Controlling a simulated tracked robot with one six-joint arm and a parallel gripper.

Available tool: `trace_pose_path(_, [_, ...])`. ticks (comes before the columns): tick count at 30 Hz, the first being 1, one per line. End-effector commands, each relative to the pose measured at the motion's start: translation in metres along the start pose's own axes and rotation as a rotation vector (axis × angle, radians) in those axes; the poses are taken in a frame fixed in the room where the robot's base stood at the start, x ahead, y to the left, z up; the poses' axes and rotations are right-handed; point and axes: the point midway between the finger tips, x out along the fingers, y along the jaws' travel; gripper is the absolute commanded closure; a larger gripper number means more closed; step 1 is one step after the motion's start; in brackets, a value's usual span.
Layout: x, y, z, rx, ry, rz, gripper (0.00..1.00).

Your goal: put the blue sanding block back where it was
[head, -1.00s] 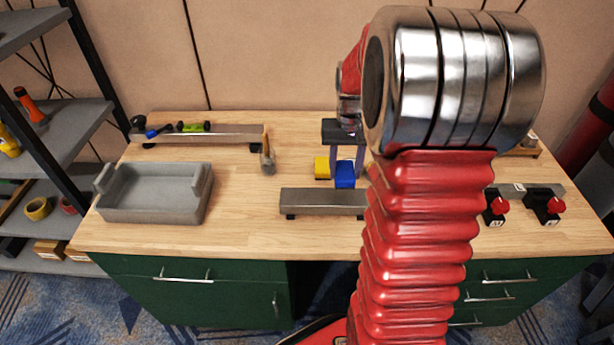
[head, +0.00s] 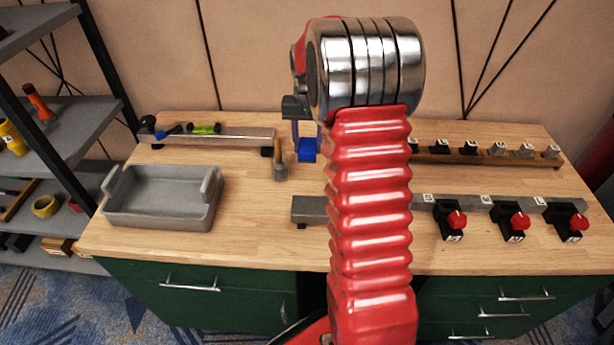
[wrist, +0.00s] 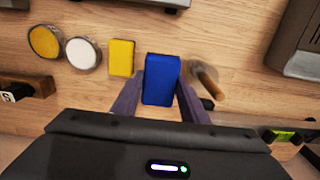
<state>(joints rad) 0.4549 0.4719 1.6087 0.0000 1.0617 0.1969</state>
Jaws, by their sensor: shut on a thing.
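The blue sanding block (head: 307,150) is between the two fingers of my gripper (head: 306,140), just right of the hammer in the head view. In the wrist view the blue block (wrist: 161,82) is gripped from both sides and looks larger than the yellow block (wrist: 121,58) beside it, so it seems held above the bench. The yellow block lies on the wood to its left and is hidden behind my arm in the head view.
A hammer (head: 280,167) stands close left of my gripper. A grey tray (head: 160,212) is at the left, and a rail with small tools (head: 222,134) at the back. Red-knobbed clamps (head: 508,223) line the front right. A white disc (wrist: 83,53) and yellow disc (wrist: 44,41) lie near the yellow block.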

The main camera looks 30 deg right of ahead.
Motion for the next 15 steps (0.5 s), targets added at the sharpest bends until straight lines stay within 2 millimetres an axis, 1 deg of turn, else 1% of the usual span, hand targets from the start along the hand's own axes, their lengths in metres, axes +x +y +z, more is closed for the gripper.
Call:
trace_pose_path(4, [0.002,-0.002,0.001,-0.004,-0.001,0.000,0.88])
trace_pose_path(7, [0.010,-0.002,0.001,-0.005,-0.003,0.001,0.88])
trace_pose_path(15, [0.052,-0.003,0.002,-0.007,-0.003,0.001,0.88])
